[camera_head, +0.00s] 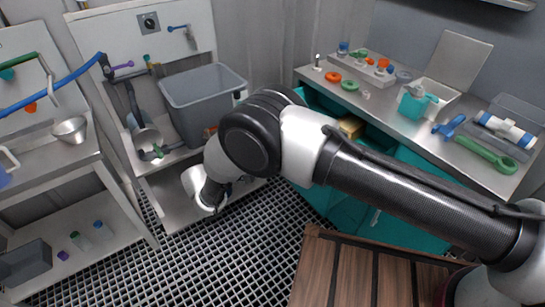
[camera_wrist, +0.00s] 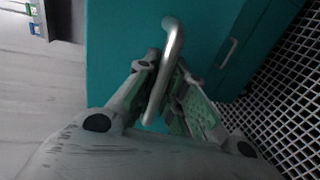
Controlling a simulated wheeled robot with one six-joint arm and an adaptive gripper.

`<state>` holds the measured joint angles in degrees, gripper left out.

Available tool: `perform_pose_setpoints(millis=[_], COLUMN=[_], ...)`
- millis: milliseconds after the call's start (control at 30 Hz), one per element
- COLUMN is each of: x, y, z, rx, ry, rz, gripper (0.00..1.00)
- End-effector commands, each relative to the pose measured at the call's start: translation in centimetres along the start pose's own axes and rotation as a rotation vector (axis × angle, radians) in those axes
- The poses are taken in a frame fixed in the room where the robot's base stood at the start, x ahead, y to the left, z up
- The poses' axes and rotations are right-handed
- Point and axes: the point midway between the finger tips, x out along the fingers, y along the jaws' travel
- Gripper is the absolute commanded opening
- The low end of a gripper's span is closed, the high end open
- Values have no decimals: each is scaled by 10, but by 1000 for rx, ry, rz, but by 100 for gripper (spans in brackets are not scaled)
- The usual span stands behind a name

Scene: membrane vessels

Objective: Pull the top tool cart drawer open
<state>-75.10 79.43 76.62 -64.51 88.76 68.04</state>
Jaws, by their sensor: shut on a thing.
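The teal tool cart (camera_head: 408,158) stands at the right in the head view under a steel worktop. Its top drawer (camera_head: 318,99) appears partly open, with a yellow thing (camera_head: 351,127) inside; my arm covers much of it. In the wrist view, a teal front (camera_wrist: 118,55) carries a silver bar handle (camera_wrist: 172,42). My gripper (camera_wrist: 165,75) is shut on this handle, with one finger on each side of the bar. A second handle (camera_wrist: 228,53) shows on a teal front farther right. My fingertips are hidden in the head view.
The worktop (camera_head: 420,125) holds a teal container (camera_head: 416,101), a green wrench-like tool (camera_head: 486,155) and several small parts. A grey bin (camera_head: 203,98) stands on the bench at back left. Grated floor (camera_head: 240,255) lies open in front, beside a brown slatted surface (camera_head: 350,270).

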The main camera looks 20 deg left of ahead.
Motion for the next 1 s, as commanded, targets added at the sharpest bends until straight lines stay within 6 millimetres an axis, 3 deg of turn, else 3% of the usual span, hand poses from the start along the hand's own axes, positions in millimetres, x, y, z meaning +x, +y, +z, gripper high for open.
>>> perform_pose_setpoints(millis=[267,300,400,767,1000], x=[0,0,0,-3,-43], y=[-1,-1,-1,0,-1], z=[0,0,0,0,-1], rx=[-1,-1,-1,0,1], ry=[0,0,0,1,5], rz=[-1,-1,-1,-1,-2], gripper=[0,15,33,34,34])
